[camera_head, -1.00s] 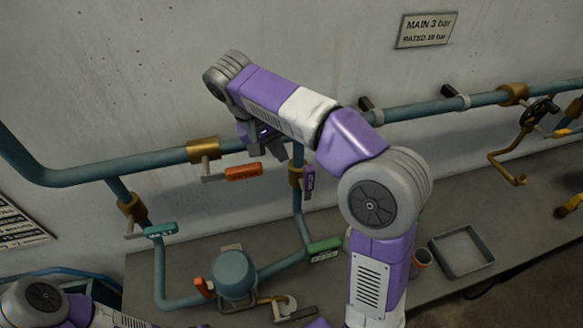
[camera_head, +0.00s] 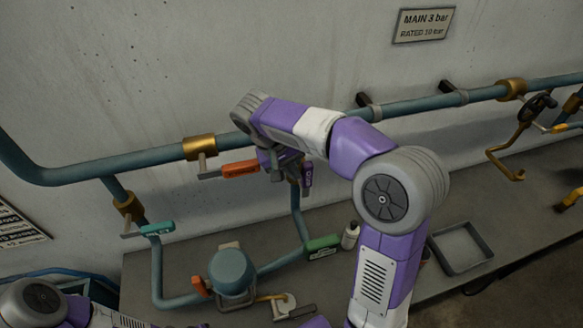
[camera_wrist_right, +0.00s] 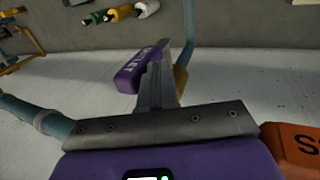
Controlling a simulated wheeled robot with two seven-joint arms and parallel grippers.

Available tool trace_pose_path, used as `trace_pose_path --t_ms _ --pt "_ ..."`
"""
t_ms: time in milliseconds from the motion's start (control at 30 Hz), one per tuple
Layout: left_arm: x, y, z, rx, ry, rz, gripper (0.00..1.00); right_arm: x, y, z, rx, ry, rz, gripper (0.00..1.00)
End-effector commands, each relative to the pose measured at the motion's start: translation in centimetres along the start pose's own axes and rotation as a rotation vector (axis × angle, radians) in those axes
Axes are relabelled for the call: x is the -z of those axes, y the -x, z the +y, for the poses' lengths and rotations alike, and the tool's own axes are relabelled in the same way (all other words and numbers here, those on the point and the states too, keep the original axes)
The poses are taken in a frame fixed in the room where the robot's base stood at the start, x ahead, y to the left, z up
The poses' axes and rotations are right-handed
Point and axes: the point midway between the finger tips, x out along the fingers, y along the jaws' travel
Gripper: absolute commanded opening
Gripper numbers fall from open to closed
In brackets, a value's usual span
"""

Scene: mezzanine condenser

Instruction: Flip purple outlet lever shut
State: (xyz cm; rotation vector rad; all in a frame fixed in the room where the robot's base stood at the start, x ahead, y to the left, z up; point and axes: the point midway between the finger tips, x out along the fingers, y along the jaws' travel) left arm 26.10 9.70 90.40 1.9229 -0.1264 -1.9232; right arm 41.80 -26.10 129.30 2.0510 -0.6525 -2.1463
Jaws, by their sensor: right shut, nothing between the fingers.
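The purple outlet lever (camera_head: 307,174) hangs along the vertical teal pipe in the head view, beside a brass valve mostly hidden by my gripper. In the right wrist view the lever (camera_wrist_right: 132,74) shows as a purple bar with white lettering. My right gripper (camera_head: 279,172) is shut and empty, just left of the lever in the head view. In the wrist view its fingers (camera_wrist_right: 162,84) overlap the lever's right end; I cannot tell whether they touch it. My left arm shows at the lower left, but its gripper is out of view.
An orange lever (camera_head: 240,169) is close to the left of my gripper. A teal lever (camera_head: 158,229) and a green lever (camera_head: 322,245) are on nearby pipes. A round teal pot (camera_head: 231,271), a white bottle (camera_head: 350,235) and a grey tray (camera_head: 487,262) stand on the bench.

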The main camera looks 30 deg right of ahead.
Motion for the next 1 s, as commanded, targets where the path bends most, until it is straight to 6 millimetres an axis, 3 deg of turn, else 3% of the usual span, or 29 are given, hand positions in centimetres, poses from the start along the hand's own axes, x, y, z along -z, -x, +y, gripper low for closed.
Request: trace_pose_path --t_ms 767,1000 --pt "0.0 0.2 0.1 0.000 0.000 0.000 0.00 -0.1 -0.3 1.7 0.105 -0.011 -0.004 0.00" --pt "0.0 0.3 0.1 0.000 0.000 0.000 0.00 -0.3 -0.7 3.4 0.193 -0.025 -0.006 0.00"
